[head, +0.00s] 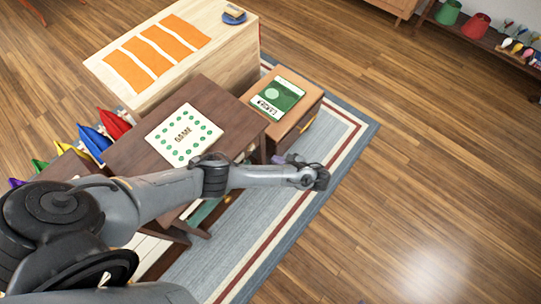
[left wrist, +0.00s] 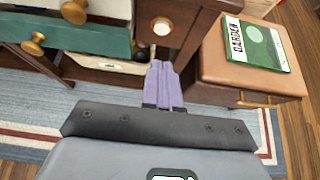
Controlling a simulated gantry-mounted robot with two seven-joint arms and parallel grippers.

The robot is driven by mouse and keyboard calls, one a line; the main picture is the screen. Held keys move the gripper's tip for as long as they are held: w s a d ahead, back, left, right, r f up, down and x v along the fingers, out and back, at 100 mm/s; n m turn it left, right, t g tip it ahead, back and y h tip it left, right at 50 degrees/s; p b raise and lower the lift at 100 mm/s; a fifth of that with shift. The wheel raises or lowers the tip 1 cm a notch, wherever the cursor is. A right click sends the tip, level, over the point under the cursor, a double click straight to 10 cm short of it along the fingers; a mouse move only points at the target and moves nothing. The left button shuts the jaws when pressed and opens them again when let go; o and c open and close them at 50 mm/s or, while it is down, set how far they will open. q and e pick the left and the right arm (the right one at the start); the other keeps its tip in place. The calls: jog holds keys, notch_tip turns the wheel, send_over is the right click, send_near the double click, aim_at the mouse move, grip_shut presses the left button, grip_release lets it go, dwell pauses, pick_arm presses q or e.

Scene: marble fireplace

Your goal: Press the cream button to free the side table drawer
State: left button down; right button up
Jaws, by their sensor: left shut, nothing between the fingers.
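The cream button (left wrist: 162,26) is a round disc on the dark wooden front of the table in the left wrist view. My left gripper (left wrist: 163,68) has purple fingers, shut and empty, pointing at the table front just below the button. A gap to the button seems to remain, but its depth is hard to judge. In the head view this gripper (head: 294,158) is at the table's near right corner, and the button is hidden. A green drawer (left wrist: 100,40) with round gold knobs is left of the button. My right gripper is not in view.
A low brown cabinet (left wrist: 205,60) with a green booklet (left wrist: 262,45) on its tan top stands close on the right. The dark table (head: 150,105) carries a white game board (head: 185,134). Open rug (head: 270,215) and floor lie in front and to the right.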

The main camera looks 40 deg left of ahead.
pick_arm(q)
jog(key=shift+v, duration=0.85)
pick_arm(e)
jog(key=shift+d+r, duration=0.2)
pick_arm(q)
jog(key=shift+f, duration=0.1)
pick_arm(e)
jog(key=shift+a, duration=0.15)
